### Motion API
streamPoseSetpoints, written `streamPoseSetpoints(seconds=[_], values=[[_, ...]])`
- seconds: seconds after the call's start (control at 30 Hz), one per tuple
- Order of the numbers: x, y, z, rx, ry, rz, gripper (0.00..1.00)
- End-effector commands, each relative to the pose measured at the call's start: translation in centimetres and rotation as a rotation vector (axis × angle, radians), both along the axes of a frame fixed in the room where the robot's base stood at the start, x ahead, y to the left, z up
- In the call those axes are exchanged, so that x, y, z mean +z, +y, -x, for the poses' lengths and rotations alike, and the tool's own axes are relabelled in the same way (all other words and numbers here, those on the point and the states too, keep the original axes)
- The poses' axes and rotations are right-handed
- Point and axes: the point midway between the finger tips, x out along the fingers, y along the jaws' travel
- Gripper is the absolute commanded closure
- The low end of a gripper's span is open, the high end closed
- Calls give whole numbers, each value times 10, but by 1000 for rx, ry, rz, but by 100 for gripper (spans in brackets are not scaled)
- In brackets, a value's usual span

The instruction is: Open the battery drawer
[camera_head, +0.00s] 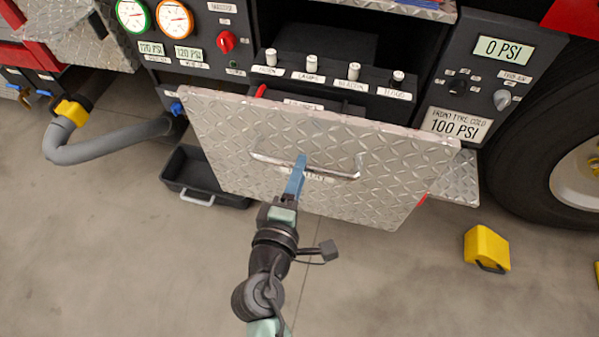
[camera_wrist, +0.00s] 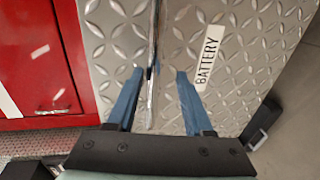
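The battery drawer's front is a silver diamond-plate panel (camera_head: 390,165) with a bar handle (camera_head: 335,174) across it. In the wrist view the panel (camera_wrist: 255,60) carries a "BATTERY" label (camera_wrist: 208,57), and the handle (camera_wrist: 154,50) runs upright in the picture. The panel stands out in front of the dark bumper housing; how far it is pulled out is hard to tell. My gripper (camera_head: 300,162) is at the handle. In the wrist view its blue fingers (camera_wrist: 160,75) are apart, one on each side of the bar, with gaps visible.
A black tray (camera_head: 222,196) lies on the floor at left, near a grey hose (camera_head: 115,143). A yellow block (camera_head: 487,248) and a large tire (camera_head: 530,160) are at right. Knobs (camera_head: 311,63) line the shelf behind the panel. The floor in front is clear.

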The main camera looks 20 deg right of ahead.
Motion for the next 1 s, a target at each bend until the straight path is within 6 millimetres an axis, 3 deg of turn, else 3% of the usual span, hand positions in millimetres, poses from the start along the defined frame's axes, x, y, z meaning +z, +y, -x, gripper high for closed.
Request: streamPoseSetpoints(seconds=[0.27,0.7,1.0], values=[[5,6,10,-1,-3,2,48],[21,56,83,2,2,1,48],[27,70,105,1,0,0,48]])
